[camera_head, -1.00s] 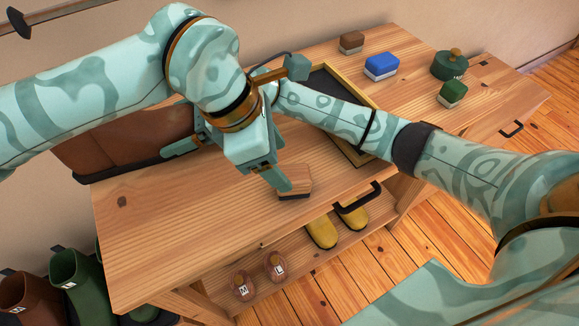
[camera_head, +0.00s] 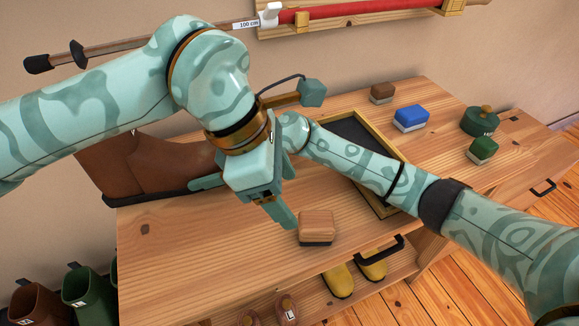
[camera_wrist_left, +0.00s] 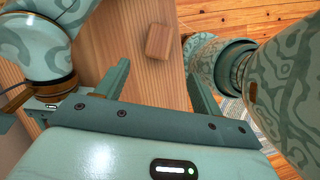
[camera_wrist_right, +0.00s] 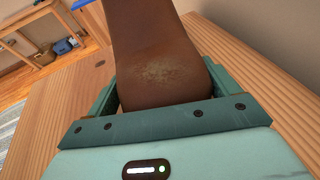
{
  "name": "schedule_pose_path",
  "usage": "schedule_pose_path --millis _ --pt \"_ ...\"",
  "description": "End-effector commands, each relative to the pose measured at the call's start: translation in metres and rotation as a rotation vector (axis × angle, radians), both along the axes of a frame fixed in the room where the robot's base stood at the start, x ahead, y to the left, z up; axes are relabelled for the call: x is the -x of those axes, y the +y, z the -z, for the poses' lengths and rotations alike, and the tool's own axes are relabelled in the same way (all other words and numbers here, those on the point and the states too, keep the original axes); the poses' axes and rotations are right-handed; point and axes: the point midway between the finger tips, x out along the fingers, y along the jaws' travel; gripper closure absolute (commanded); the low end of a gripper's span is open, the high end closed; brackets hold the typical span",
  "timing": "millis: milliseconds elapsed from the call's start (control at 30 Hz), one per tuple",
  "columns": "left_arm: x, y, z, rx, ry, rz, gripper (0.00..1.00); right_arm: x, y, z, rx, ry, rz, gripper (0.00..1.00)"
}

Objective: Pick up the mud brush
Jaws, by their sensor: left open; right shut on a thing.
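The mud brush, a wooden block with dark bristles (camera_head: 317,224), rests on the bench near its front edge. It also shows in the left wrist view (camera_wrist_left: 158,42), beyond and between the fingertips. My left gripper (camera_head: 285,216) is open and empty, with a visible fingertip just left of the brush. In the left wrist view its fingers (camera_wrist_left: 157,72) stand apart. My right gripper (camera_head: 204,184) is shut on a brown boot (camera_head: 150,165) at the bench's left; my left arm partly hides it. The right wrist view shows a pale dirty patch on the boot (camera_wrist_right: 160,70) between the fingers.
Brown (camera_head: 382,92), blue (camera_head: 411,117) and green (camera_head: 482,149) blocks and a green tin (camera_head: 479,121) stand at the back right. A framed dark tray (camera_head: 388,209) lies under my right forearm. Boots (camera_head: 85,288) stand on the floor at left.

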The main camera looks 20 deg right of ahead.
Motion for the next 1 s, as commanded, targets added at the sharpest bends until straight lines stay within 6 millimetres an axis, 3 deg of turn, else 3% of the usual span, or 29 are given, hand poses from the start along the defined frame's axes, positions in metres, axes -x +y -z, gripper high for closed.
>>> schedule_pose_path --millis 233,700,1000 --pt "0.008 -0.017 0.043 -0.001 0.003 0.001 0.33 0.000 0.000 0.000 0.000 0.000 0.001 0.54" --pt "0.016 -0.047 0.095 -0.001 0.002 0.000 0.33 0.000 0.000 0.000 0.001 0.000 0.000 0.54" --pt "0.016 -0.050 0.103 -0.001 -0.001 0.000 0.33 0.000 0.000 0.000 0.001 0.000 0.000 0.54"
